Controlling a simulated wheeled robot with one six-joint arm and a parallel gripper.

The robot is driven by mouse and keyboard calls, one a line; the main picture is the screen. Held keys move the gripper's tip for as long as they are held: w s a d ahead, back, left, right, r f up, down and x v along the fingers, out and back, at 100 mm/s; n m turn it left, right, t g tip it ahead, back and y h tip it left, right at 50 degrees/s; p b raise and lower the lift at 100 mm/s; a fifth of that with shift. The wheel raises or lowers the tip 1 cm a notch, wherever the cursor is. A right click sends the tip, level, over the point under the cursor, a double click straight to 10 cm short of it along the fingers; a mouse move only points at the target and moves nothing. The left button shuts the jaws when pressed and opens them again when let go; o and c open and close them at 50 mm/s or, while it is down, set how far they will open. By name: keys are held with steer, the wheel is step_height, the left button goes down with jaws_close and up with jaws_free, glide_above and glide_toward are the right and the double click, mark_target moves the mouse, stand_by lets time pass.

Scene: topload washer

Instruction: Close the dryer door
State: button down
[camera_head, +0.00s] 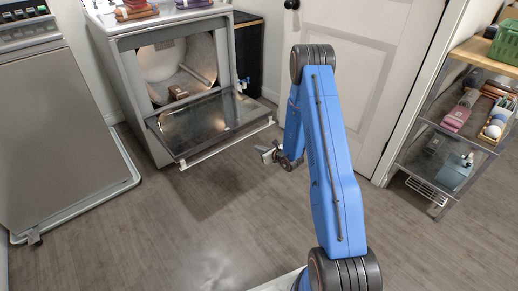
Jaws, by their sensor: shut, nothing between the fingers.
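The dryer (132,108) is a grey front-loading machine against the back wall. Its door (212,122) is folded down and open, standing out nearly level at the front, with a dark see-through panel and a light bar along its front edge. The drum (165,62) shows behind it, with a brown item (177,92) inside. My gripper (266,153) is at the end of my blue arm, low over the floor, just right of the door's front right corner. It is shut and holds nothing. It looks apart from the door, though the exact gap is hard to judge.
A washer (66,120) stands at the left. A dark cabinet (249,55) is right of the dryer. A white room door (365,60) is behind my arm. A shelf unit (440,160) with folded items stands at the right. The floor (190,225) in front is clear.

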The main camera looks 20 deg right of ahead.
steer(key=w+a+r, duration=0.1)
steer(key=w+a, duration=0.1)
steer(key=w, duration=0.4)
steer(key=shift+w+r, duration=0.15)
steer(key=shift+r, duration=0.1)
steer(key=shift+r, duration=0.15)
stand_by(0.4)
